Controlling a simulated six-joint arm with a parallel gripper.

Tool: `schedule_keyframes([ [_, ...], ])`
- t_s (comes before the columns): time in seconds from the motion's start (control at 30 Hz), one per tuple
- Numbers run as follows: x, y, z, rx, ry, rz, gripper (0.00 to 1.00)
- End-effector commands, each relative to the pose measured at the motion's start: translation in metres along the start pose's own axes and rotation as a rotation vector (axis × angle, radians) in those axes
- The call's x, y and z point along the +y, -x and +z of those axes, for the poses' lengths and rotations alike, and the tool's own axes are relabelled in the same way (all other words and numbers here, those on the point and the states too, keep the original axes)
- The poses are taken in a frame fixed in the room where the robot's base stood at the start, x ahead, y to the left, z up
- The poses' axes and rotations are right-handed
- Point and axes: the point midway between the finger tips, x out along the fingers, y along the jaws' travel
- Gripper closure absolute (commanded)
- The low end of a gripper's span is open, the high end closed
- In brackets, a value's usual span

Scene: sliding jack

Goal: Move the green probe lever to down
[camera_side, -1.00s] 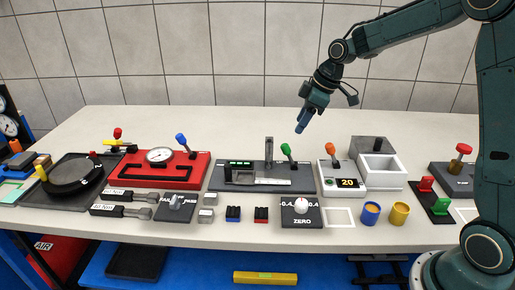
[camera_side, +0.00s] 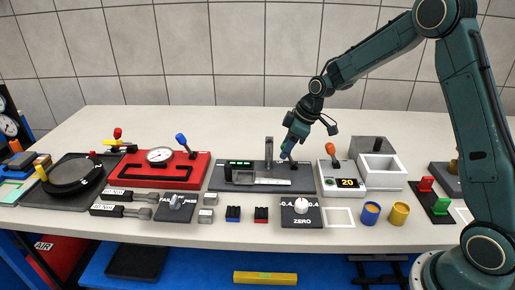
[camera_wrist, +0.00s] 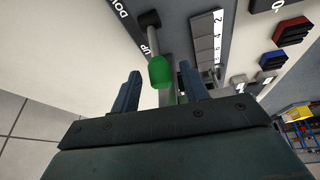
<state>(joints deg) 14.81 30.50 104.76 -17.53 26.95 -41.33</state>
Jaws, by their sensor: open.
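The green probe lever (camera_wrist: 160,72) shows in the wrist view between my two blue fingers, with its metal shaft running up to a dark pivot and the "UP" label beside its slot. My gripper (camera_wrist: 160,84) is open, one finger on either side of the green knob, with a gap visible to each. In the side view my gripper (camera_side: 286,154) is at the right part of the dark measuring fixture (camera_side: 228,178) and hides the green knob. The fixture has a green display and an upright post.
A white box with an orange lever (camera_side: 331,149) and a "20" display stands just right of the fixture. A red panel (camera_side: 150,172) with a gauge and blue lever is to the left. A ZERO knob block (camera_side: 301,218) sits in front. Bare table lies behind.

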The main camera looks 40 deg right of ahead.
Motion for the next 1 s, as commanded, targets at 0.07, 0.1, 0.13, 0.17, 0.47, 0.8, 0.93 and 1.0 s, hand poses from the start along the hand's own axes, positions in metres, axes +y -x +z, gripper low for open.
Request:
schedule_keyframes([
  [0.07, 0.0, 0.0, 0.0, 0.0, 0.0, 0.0, 0.55],
  [0.1, 0.0, 0.0, 0.0, 0.0, 0.0, 0.0, 0.55],
  [0.13, 0.0, 0.0, 0.0, 0.0, 0.0, 0.0, 0.59],
  [0.17, 0.0, 0.0, 0.0, 0.0, 0.0, 0.0, 0.65],
  [0.47, 0.0, 0.001, 0.0, 0.0, 0.0, 0.0, 1.0],
  [0.8, 0.001, 0.004, 0.004, 0.051, -0.008, -0.006, 1.0],
  [0.93, 0.002, 0.006, 0.009, 0.108, -0.017, -0.013, 1.0],
  [1.0, 0.003, 0.008, 0.011, 0.147, -0.023, -0.018, 1.0],
])
